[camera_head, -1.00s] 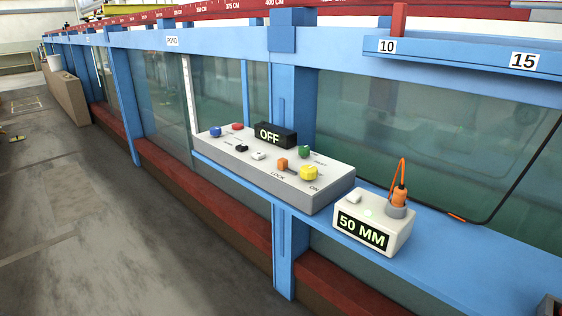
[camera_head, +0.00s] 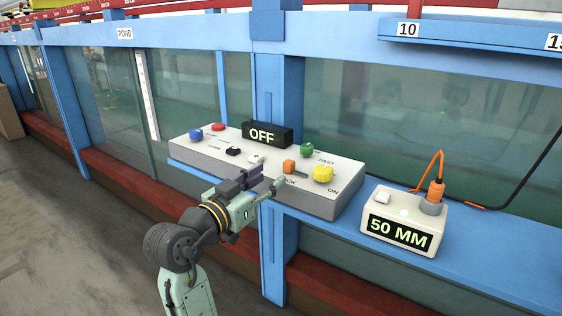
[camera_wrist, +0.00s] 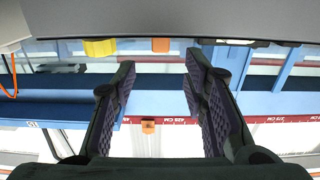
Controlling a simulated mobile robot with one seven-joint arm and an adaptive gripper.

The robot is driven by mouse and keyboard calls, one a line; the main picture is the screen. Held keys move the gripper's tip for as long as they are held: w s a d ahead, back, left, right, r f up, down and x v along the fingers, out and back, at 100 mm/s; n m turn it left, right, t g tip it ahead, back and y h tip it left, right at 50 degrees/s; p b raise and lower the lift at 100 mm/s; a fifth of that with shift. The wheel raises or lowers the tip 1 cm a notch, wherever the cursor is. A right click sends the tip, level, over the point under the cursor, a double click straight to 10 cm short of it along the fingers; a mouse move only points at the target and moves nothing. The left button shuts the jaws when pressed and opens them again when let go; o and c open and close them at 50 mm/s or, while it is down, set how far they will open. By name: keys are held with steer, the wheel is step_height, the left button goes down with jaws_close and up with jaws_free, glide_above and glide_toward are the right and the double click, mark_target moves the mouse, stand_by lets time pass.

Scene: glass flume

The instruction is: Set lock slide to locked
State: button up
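The lock slide is a small orange block (camera_head: 289,166) on the sloping top of a grey-white control panel (camera_head: 215,150). A dark slot shows just right of it, and the label LOCK beside it is partly covered by my gripper. My gripper (camera_head: 262,182) is at the panel's front edge, a little left of and nearer than the orange block. In the wrist view my gripper (camera_wrist: 163,90) has its two dark fingers wide apart with nothing between them. The orange block (camera_wrist: 160,45) shows beyond the fingers, roughly centred between them, under the grey panel edge.
The panel also carries a yellow knob (camera_head: 323,173), green knob (camera_head: 307,149), white switch (camera_head: 256,158), black switch (camera_head: 232,151), blue knob (camera_head: 196,134), red button (camera_head: 218,127) and OFF display (camera_head: 268,134). A 50 MM box (camera_head: 403,222) with an orange cable plug stands right on the blue ledge (camera_head: 480,240).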

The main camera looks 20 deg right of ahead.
mark_target(287, 165)
steer(key=p+x, duration=0.2)
steer(key=x, duration=0.7)
steer(key=shift+w+d+r, duration=0.1)
steer(key=shift+w+d, duration=0.15)
steer(key=shift+c, duration=0.6)
jaws_close()
